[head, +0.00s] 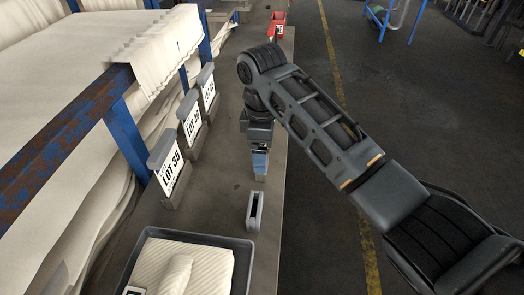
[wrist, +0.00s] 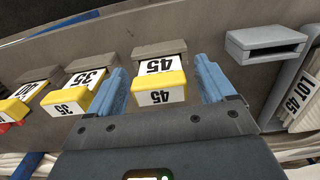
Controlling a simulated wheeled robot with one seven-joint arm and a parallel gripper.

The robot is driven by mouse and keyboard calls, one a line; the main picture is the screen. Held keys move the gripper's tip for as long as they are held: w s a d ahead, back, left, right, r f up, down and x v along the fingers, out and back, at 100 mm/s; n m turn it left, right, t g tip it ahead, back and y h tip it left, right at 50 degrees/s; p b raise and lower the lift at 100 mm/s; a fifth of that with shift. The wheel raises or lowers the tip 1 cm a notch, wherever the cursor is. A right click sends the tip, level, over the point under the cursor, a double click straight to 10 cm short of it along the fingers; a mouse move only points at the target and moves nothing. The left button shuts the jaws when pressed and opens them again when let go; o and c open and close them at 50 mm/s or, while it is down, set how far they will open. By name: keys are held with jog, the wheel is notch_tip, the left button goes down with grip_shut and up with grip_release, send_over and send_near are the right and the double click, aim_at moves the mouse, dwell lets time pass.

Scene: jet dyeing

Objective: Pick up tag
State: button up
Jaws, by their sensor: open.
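A yellow-topped white tag (wrist: 160,92) marked 45 stands in a grey holder in the wrist view. My gripper (wrist: 163,88) is open, with one blue finger on each side of this tag and a small gap visible at both sides. In the head view my gripper (head: 260,160) points down over the grey bench, and I cannot make out the tag there. Two similar yellow-topped tags, one marked 35 (wrist: 77,98) and one marked 40 (wrist: 22,98), stand to the left in the wrist view.
An empty slotted grey holder (head: 255,210) stands nearer on the bench; it also shows in the wrist view (wrist: 268,45). Several LOT signs (head: 168,170) line the left side by the blue frame (head: 120,125). A dark tray (head: 245,262) with cloth lies in front.

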jog(key=shift+f, duration=0.1)
jog(key=c, duration=1)
jog(key=shift+c, duration=0.2)
